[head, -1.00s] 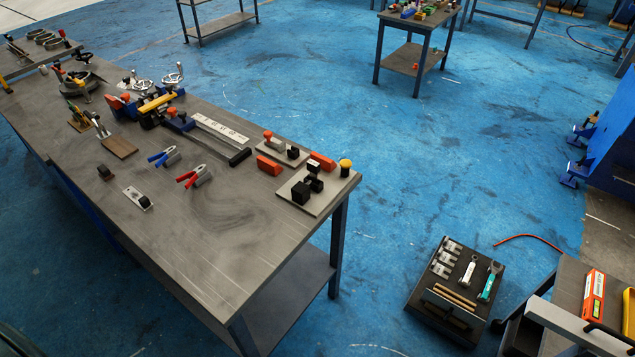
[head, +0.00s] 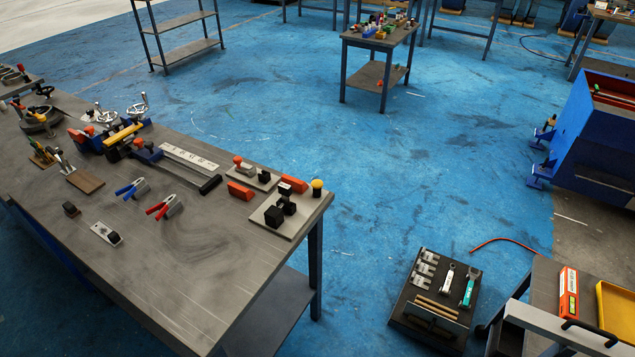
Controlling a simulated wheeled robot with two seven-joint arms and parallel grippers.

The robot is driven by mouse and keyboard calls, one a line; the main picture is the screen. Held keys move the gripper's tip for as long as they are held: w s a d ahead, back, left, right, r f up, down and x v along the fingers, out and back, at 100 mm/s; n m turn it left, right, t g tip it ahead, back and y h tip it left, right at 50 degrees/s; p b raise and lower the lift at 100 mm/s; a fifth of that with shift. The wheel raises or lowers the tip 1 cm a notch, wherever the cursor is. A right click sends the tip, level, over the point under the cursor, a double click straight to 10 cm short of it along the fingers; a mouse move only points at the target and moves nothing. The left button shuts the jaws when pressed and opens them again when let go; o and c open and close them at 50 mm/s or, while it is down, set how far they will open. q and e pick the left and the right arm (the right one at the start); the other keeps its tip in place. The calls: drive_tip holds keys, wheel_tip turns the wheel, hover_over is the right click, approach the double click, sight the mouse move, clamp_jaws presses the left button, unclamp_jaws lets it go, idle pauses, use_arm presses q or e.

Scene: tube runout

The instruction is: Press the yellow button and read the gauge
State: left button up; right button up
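A yellow round button (head: 317,184) on a dark base stands at the right corner of the grey workbench (head: 200,290). Beside it is a pale plate (head: 290,218) carrying black blocks; I cannot tell whether this is a gauge. No dial can be read from here. Neither of my grippers shows in the head view.
Pliers (head: 160,208), a long vise-like fixture (head: 125,137) and handwheels lie along the bench. A black tool tray (head: 397,318) is on the floor at lower right, near a cart (head: 545,270) with a yellow bin (head: 617,307). Open blue floor (head: 420,180) lies beyond the bench.

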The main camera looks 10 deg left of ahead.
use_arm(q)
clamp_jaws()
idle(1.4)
